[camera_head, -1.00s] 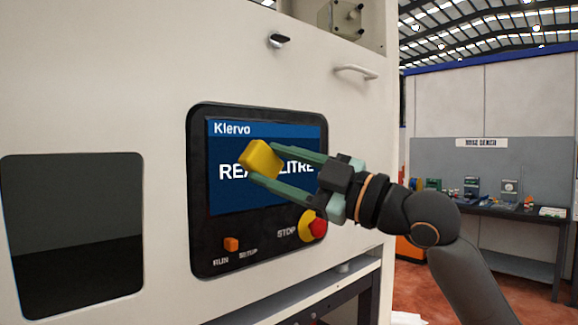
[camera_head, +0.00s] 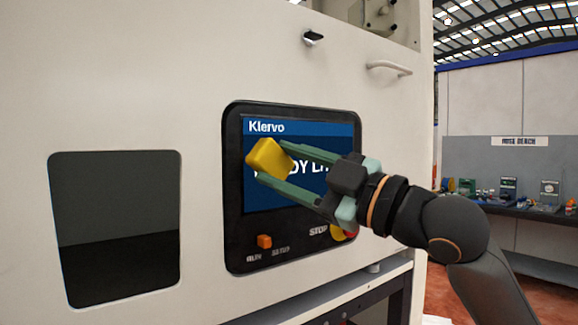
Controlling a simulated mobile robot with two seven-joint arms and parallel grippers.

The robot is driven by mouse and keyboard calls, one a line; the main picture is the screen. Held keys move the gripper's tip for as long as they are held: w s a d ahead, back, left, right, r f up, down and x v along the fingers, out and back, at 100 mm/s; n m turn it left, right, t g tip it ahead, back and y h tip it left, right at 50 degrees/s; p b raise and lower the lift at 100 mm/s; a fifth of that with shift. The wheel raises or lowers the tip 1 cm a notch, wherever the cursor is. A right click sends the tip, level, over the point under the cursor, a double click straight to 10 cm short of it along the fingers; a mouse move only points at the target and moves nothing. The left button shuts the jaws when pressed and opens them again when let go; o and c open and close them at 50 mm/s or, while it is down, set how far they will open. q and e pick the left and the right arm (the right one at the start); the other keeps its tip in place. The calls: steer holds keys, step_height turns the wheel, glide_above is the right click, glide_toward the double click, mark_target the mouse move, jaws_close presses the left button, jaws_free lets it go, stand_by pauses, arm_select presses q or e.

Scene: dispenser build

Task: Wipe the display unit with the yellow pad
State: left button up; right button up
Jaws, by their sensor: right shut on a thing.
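The display unit (camera_head: 290,208) is a black-framed panel with a blue screen, set in the front of a large white machine. Its screen reads "Klervo" at the top; the larger line below is partly covered. My right gripper (camera_head: 266,163) is shut on the yellow pad (camera_head: 268,156), holding it at the fingertips in front of the left part of the screen. I cannot tell whether the pad touches the screen. My left gripper is not in view.
An orange switch (camera_head: 264,241) and a red stop button on yellow (camera_head: 351,235), partly hidden by my arm, sit below the screen. A handle (camera_head: 389,68) and a dark latch (camera_head: 313,38) stick out above. A dark window (camera_head: 118,225) is at left, a bench (camera_head: 530,213) at right.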

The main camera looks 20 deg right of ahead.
steer(key=shift+s, duration=0.1)
steer(key=shift+s+d+b, duration=0.1)
steer(key=shift+s+d, duration=0.25)
steer(key=shift+s, duration=0.55)
steer(key=shift+s+d+b, duration=0.1)
steer(key=shift+s+d, duration=0.25)
steer(key=shift+s, duration=0.55)
steer(key=shift+s+d+b, duration=0.1)
steer(key=shift+s+d, duration=0.25)
steer(key=shift+s, duration=0.55)
steer(key=s, duration=0.1)
steer(key=s+d, duration=0.1)
steer(key=shift+s, duration=0.4)
